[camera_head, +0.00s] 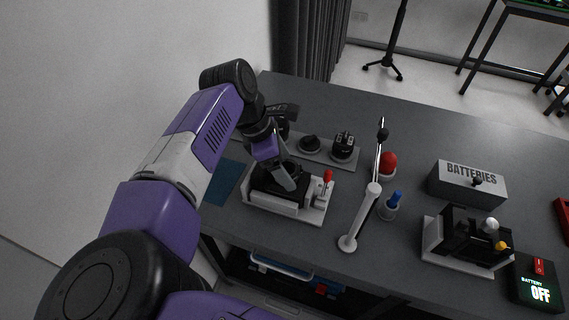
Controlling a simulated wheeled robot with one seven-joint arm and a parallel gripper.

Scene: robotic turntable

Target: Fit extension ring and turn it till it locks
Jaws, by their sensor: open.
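My gripper (286,178) points down over a light grey fixture (287,208) near the left of the table. It is open, but only one grey finger shows clearly. A black part (264,181) sits in the fixture, right under and around my fingers, partly hidden by them. I cannot tell whether the fingers touch it. A red-tipped lever (328,175) stands at the fixture's right end. Behind it, a grey strip holds a low black round part (310,143) and a taller black part with pale prongs (343,146). I cannot tell which black part is the extension ring.
A pole stand (373,200) rises right of the fixture, near a red knob (388,161) and a blue peg (396,198). Further right are a BATTERIES box (470,188), a second black fixture (466,242) and a box reading BATTERY OFF (537,285). The back of the table is clear.

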